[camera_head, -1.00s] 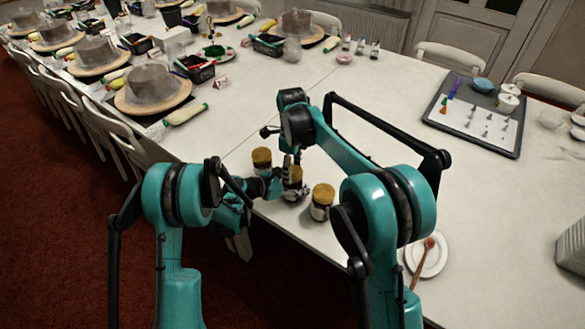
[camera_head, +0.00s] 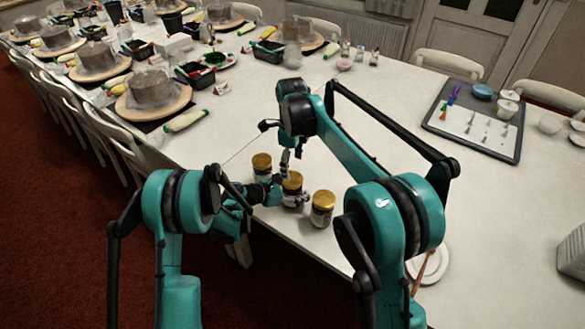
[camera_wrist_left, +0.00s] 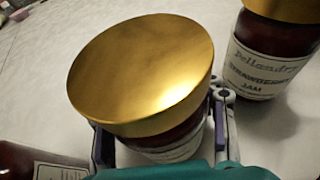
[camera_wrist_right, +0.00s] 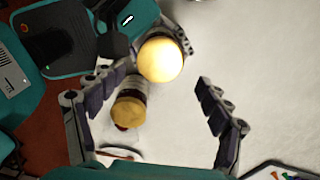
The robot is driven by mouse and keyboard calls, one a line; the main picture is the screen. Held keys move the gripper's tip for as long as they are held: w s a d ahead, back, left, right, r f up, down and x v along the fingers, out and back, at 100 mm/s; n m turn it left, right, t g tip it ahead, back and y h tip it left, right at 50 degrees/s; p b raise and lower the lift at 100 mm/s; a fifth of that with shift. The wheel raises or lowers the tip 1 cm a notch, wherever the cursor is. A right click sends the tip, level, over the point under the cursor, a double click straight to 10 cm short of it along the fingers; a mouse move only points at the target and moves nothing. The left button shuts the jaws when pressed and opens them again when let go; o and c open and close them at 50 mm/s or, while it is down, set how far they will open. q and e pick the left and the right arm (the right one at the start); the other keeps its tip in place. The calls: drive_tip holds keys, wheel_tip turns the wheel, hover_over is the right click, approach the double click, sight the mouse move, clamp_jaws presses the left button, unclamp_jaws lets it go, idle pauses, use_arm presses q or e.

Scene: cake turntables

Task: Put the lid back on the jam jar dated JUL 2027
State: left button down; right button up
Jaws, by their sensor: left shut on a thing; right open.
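Three jam jars with gold lids stand in a row near the table's front edge. My left gripper (camera_head: 284,196) is shut around the middle jar (camera_head: 292,190). In the left wrist view, that jar's gold lid (camera_wrist_left: 140,70) sits on top; I cannot tell whether it is fully seated. The front jar (camera_head: 322,210) and the back jar (camera_head: 262,169) stand apart on either side. A label reading strawberry jam shows on one neighbouring jar (camera_wrist_left: 265,62). No date is readable. My right gripper (camera_wrist_right: 158,82) is open and empty above the held jar's lid (camera_wrist_right: 160,60).
A white plate (camera_head: 436,266) with a brown-handled utensil lies at the right, partly behind my right arm. A grey tray (camera_head: 510,150) with piping tips is at the back right. Cake turntables (camera_head: 150,108) line the left side. The table's middle is clear.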

drive_tip(key=shift+c, duration=0.5)
drive_tip(key=n, duration=0.4)
drive_tip(key=shift+r, duration=0.1)
drive_tip(key=n, duration=0.4)
drive_tip(key=shift+r+n, duration=0.2)
drive_tip(key=shift+n, duration=0.2)
drive_tip(key=n, duration=0.4)
drive_tip(key=shift+w+r+n, duration=0.1)
drive_tip(key=shift+r+n, duration=0.1)
drive_tip(key=shift+n, duration=0.2)
drive_tip(key=n, duration=0.4)
drive_tip(key=shift+r+n, duration=0.2)
drive_tip(key=shift+n, duration=0.2)
drive_tip(key=n, duration=0.4)
drive_tip(key=shift+r+n, duration=0.2)
drive_tip(key=shift+n, duration=0.1)
drive_tip(key=n, duration=0.4)
drive_tip(key=shift+r+n, duration=0.2)
drive_tip(key=shift+n, duration=0.2)
drive_tip(key=n, duration=0.4)
drive_tip(key=shift+r+n, duration=0.2)
drive_tip(key=shift+n, duration=0.1)
drive_tip(key=n, duration=0.5)
drive_tip(key=shift+r, duration=0.2)
